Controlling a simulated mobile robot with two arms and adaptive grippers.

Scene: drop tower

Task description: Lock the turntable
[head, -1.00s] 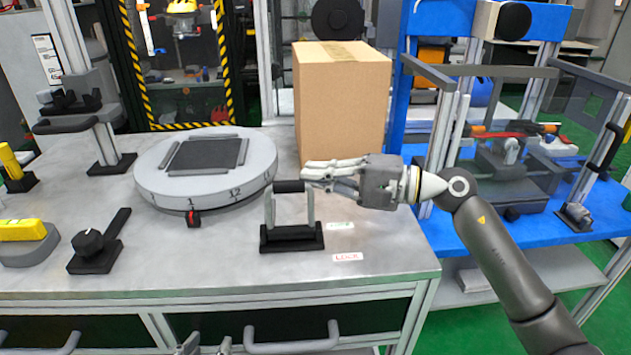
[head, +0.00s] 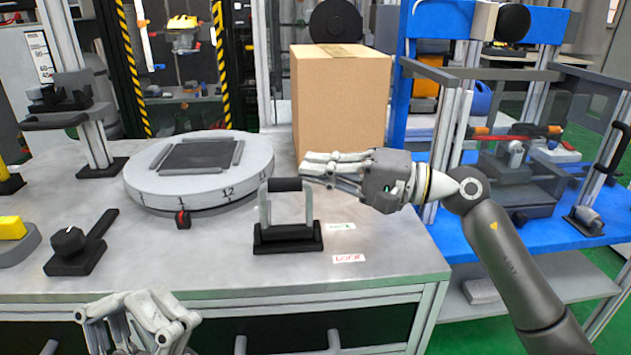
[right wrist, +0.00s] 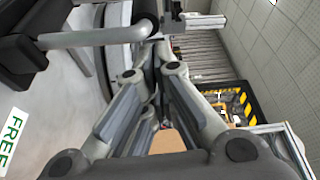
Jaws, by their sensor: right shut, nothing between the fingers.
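The round grey turntable (head: 200,182) has a dark square pad on top and numbers on its rim. Right of its front stands a U-shaped handle (head: 286,185) with a dark grip bar, roughly upright on a black base (head: 288,238). A green FREE label (head: 341,226) and a red LOCK label (head: 348,258) lie to its right. My right gripper (head: 308,168) is shut and empty, its tips close by the handle's top right; contact is unclear. In the right wrist view the handle (right wrist: 95,37) runs beside the fingers. My left gripper (head: 132,300) is low at the bench's front edge, empty-looking.
A cardboard box (head: 340,100) stands behind my right gripper. A small red-and-black piece (head: 183,219) sits at the turntable's front. A black lever switch (head: 80,245) and a yellow block (head: 12,228) are at left. The bench front between is clear.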

